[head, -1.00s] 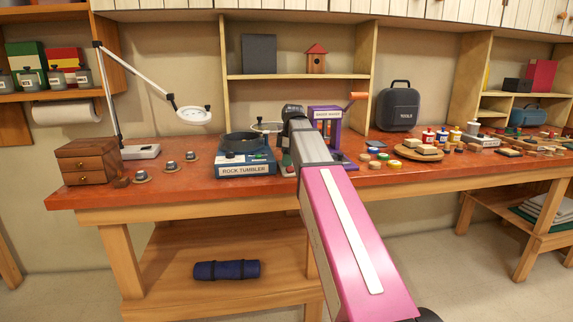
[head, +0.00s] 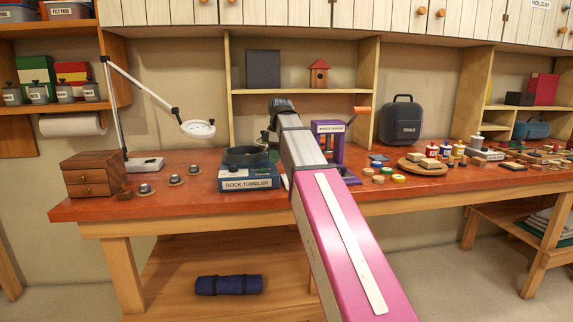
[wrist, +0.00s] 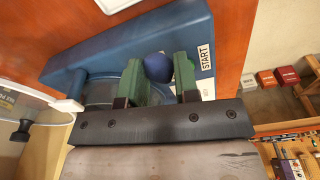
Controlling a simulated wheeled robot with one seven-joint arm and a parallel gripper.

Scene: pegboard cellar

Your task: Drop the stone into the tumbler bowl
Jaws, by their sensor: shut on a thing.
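The blue rock tumbler (head: 248,183), with its name label, stands on the red worktop. Its dark round bowl (head: 247,155) is open at the top. My gripper (wrist: 158,70) is shut on a dark blue rounded stone (wrist: 158,66), held between two green fingers in the wrist view. The bowl shows partly behind the left finger in the wrist view (wrist: 100,92), so the stone appears over the tumbler, slightly to the right of the bowl's visible part. In the head view my arm hides most of the fingers and the stone.
A purple stand (head: 329,145) with an orange handle is close on the right of my arm. A magnifier lamp (head: 198,129) reaches in from the left. Small round pieces (head: 176,180) lie left of the tumbler. A wooden drawer box (head: 93,176) stands far left.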

